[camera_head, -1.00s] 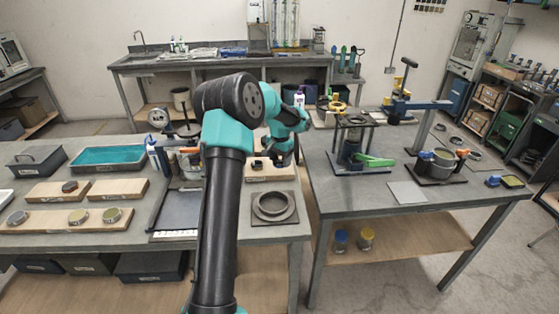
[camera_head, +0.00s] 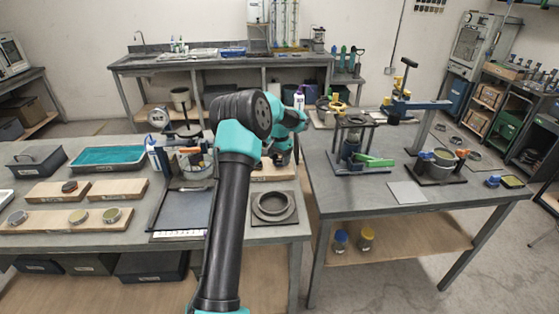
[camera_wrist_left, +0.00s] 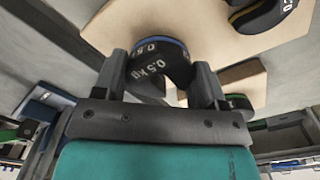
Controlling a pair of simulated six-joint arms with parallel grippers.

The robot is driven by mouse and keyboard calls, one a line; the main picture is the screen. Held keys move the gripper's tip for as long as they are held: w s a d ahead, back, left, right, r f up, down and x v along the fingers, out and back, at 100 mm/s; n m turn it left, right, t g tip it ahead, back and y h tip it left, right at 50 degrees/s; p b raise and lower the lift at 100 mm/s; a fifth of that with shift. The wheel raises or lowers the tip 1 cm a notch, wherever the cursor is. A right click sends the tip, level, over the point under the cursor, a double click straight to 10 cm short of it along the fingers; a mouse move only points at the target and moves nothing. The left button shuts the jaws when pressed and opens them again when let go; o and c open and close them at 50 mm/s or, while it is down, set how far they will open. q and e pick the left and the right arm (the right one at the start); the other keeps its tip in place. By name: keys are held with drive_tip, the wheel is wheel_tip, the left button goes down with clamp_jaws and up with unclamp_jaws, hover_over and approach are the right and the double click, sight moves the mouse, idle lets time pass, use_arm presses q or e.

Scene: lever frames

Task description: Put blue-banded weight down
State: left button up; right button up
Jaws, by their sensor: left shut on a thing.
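The blue-banded weight (camera_wrist_left: 160,62) is black, marked 0.5 kg, with a blue stripe on its rim. In the left wrist view it sits between the two fingers of my left gripper (camera_wrist_left: 160,80), which is shut on it. A pale wooden board (camera_wrist_left: 125,22) lies beneath it; I cannot tell whether the weight touches the board. In the head view my left gripper (camera_head: 283,158) is over the right end of the near left table, and my arm partly hides it. The weight cannot be made out there. My right gripper is not in view.
In the left wrist view a yellow-banded weight (camera_wrist_left: 262,14) and a green-banded weight (camera_wrist_left: 238,102) are close by. A ringed dark base (camera_head: 273,205) lies in front of the gripper. A gap separates this table from the right table (camera_head: 335,198).

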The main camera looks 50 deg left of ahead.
use_arm(q)
drive_tip(key=shift+f, duration=0.55)
drive_tip(key=shift+f, duration=0.15)
drive_tip(key=o, duration=1.2)
drive_tip(key=shift+o, duration=0.2)
wheel_tip(320, 180, up, 12)
